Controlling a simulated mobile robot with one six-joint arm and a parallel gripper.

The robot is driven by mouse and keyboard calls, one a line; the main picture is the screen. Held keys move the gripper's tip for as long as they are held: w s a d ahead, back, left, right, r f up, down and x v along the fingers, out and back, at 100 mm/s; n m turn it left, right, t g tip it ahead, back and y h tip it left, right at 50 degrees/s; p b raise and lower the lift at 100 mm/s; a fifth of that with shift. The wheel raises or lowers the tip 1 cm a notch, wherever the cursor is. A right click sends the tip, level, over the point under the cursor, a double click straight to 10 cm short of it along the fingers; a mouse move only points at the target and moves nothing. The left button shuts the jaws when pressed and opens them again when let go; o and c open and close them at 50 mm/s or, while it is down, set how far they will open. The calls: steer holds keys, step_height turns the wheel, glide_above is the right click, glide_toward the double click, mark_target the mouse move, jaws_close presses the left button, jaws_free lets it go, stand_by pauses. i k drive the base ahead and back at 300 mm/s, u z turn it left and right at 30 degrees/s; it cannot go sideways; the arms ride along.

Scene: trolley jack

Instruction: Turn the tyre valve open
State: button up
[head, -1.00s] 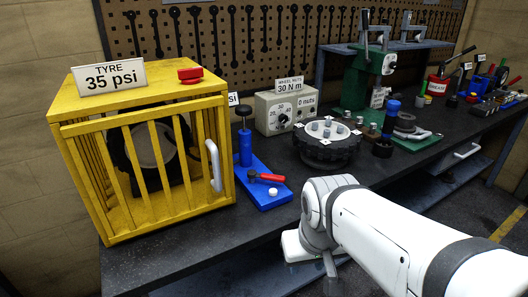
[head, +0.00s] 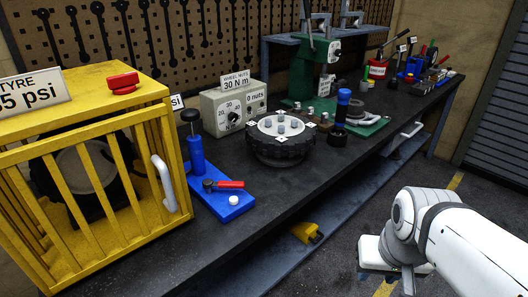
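A red lever (head: 230,184) with a dark pivot lies flat on the blue base plate (head: 240,206) of a hand pump; it looks like the valve handle. The blue pump cylinder (head: 197,155) stands upright behind it with a black knob on top. A white round cap (head: 234,200) sits in front of the lever. The dark tyre (head: 85,180) is inside the yellow cage (head: 118,78), partly hidden by bars. My gripper (head: 376,274) is at the lower right, out past the bench's front edge, well apart from the lever. Its fingers are mostly hidden.
A red knob (head: 123,82) sits on the cage top, and a white handle (head: 164,183) is on its door. A grey torque box (head: 232,108) and a wheel hub with nuts (head: 280,146) stand right of the pump. A yellow object (head: 306,232) lies on the lower shelf.

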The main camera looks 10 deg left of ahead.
mark_target(207, 184)
steer(key=u, duration=0.1)
steer(key=i, duration=1.05)
steer(key=u, duration=1.6)
